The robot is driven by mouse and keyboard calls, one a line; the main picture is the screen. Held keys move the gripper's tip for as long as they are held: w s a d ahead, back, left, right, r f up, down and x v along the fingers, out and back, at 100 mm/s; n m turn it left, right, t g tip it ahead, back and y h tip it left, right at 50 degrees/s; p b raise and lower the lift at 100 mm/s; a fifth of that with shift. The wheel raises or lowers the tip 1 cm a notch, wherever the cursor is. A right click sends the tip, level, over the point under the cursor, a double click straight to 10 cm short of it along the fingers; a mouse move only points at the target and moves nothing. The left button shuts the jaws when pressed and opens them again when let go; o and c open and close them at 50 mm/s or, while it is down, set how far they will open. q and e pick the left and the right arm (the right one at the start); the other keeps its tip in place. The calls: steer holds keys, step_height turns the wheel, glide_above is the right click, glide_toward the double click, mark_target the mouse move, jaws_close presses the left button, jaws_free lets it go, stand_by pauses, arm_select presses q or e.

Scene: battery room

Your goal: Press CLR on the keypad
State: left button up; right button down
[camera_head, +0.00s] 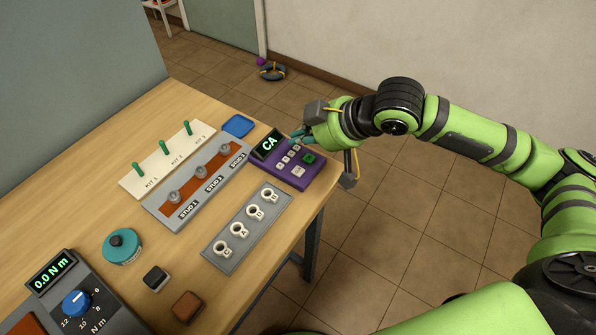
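The purple keypad (286,172) lies at the table's right edge. Its tilted display (268,144) reads "CA" in green. It has several small pale keys, a green key (308,158) and a larger pale key (298,171); the key labels are too small to read. My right gripper (297,136) reaches in from the right, with its teal fingertips over the back edge of the keypad, just right of the display. Whether the fingertips touch it cannot be told, and the gripper's body hides how far they are apart. My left gripper is not in view.
Left of the keypad are a stud board (182,213), a kit board (143,184) with green pegs and a blue tray (238,125). A grey plate (229,251) with white rings lies in front. A torque unit (88,307) stands at lower left. Open floor lies right.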

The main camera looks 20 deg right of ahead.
mark_target(301, 173)
step_height(301, 173, down, 7)
steer(key=b, duration=0.5)
steer(key=shift+r+b, duration=0.15)
steer(key=shift+b, duration=0.25)
steer(key=shift+f, duration=0.45)
steer(key=shift+f, duration=0.15)
stand_by(0.3)
steer(key=shift+f, duration=0.25)
